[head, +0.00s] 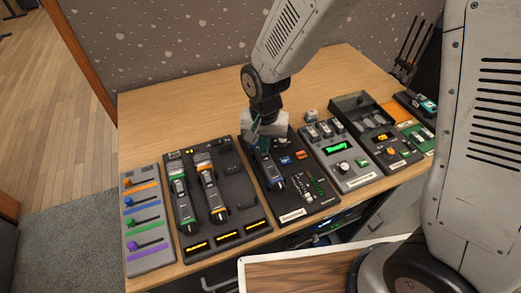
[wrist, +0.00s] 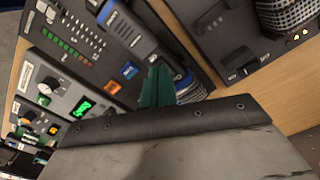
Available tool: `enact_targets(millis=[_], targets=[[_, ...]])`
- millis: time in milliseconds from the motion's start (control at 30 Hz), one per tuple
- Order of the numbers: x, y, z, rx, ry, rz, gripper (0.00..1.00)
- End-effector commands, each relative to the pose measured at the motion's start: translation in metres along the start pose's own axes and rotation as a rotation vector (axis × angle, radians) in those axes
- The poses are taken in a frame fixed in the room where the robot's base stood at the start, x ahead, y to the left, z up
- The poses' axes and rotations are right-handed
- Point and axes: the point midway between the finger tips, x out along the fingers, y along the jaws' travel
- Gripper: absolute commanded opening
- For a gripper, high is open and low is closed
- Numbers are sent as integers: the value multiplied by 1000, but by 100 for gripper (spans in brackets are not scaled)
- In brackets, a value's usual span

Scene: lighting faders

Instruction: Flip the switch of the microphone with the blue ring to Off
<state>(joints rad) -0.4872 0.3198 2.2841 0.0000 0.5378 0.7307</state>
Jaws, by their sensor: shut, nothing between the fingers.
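The microphone with the blue ring (head: 270,172) lies on a dark panel (head: 306,208) in the middle of the bench. In the wrist view this microphone (wrist: 132,32) runs from the top toward the centre, with blue at its upper end and near its head. My gripper (head: 257,138) is above the head end of this microphone in the head view. Its green fingers (wrist: 157,86) are shut and empty, close beside the microphone body in the wrist view. I cannot tell whether they touch it. The switch and its position cannot be made out; my fingers and wrist hide part of the microphone.
Microphones with green (head: 179,190) and orange (head: 209,190) rings lie on the panel to the left. A fader board (head: 145,225) is at the far left. A grey box with a green display (head: 338,148) stands to the right. Blue and orange buttons are near the fingers.

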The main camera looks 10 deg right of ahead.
Motion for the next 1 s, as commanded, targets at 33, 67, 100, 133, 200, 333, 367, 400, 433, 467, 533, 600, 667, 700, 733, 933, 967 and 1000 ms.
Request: enact_targets(millis=[33,67,100,133,200,333,367,400,433,467,533,600,667,700,733,933,967,1000], targets=[[1,0,0,0,0,0,0],[1,0,0,0,0,0,0],[2,0,0,0,0,0,0],[2,0,0,0,0,0,0],[3,0,0,0,0,0,0],[5,0,0,0,0,0,0],[6,0,0,0,0,0,0],[6,0,0,0,0,0,0],[7,0,0,0,0,0,0],[7,0,0,0,0,0,0],[8,0,0,0,-1,1,0],[8,0,0,0,0,0,0],[7,0,0,0,0,0,0],[5,0,0,0,1,-1,0],[3,0,0,0,2,-1,0],[-13,0,0,0,2,-2,0],[-15,0,0,0,2,-2,0],[-18,0,0,0,1,-1,0]])
